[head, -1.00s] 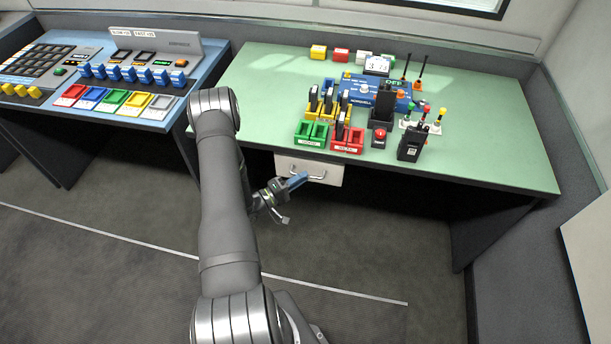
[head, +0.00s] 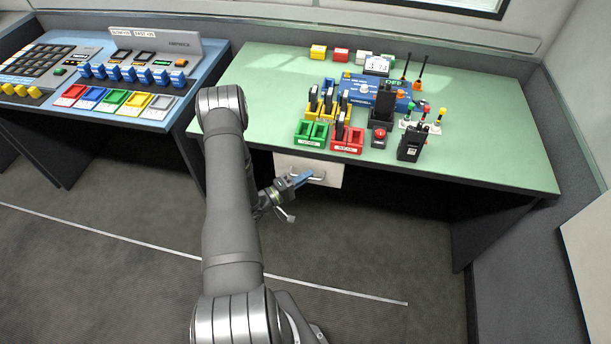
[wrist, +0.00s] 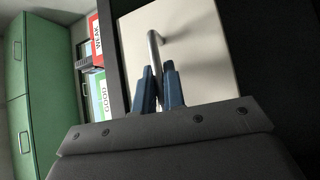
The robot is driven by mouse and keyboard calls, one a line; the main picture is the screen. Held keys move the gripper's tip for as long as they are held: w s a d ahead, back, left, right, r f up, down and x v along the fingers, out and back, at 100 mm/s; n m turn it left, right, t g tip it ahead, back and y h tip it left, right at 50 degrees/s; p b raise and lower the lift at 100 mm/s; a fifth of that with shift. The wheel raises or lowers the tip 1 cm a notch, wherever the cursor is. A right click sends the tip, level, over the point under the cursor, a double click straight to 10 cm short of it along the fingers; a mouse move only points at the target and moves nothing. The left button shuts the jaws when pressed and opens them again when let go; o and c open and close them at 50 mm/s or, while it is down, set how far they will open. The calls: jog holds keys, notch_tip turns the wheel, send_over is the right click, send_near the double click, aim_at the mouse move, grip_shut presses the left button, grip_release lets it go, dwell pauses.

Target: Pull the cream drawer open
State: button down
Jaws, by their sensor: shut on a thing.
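The cream drawer (head: 325,173) is under the front edge of the green table, with a metal bar handle on its front. Its front also shows in the wrist view (wrist: 205,50). My gripper (head: 307,176) is at the handle in the head view. In the wrist view the two blue fingers (wrist: 157,85) are closed around the handle (wrist: 155,50), whose upper part shows above them. The lower part of the handle is hidden by the fingers. The drawer front looks about level with the table edge, and I cannot tell of any gap.
The green table (head: 480,140) carries green and red trays (head: 311,135), a blue device (head: 375,92), a red button (head: 380,137) and a black radio (head: 412,145). A blue console (head: 150,120) stands to the left. The floor (head: 120,250) before the drawer is clear.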

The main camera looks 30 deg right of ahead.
jog(key=s+a, duration=0.8)
jog(key=a, duration=0.1)
jog(key=shift+s, duration=0.4)
jog(key=c, duration=1.8)
grip_release()
jog(key=shift+d, duration=0.1)
jog(key=a, duration=0.5)
jog(key=a+f, duration=0.1)
jog(key=a, duration=0.5)
jog(key=a+f, duration=0.1)
jog(key=a, duration=0.5)
jog(key=shift+a+f, duration=0.1)
jog(key=shift+a, duration=0.05)
jog(key=shift+d+r, duration=0.35)
jog(key=shift+d, duration=2.2)
jog(key=shift+d+r, duration=0.3)
jog(key=shift+d, duration=2.25)
jog(key=shift+d+r, duration=0.35)
jog(key=shift+d, duration=2.2)
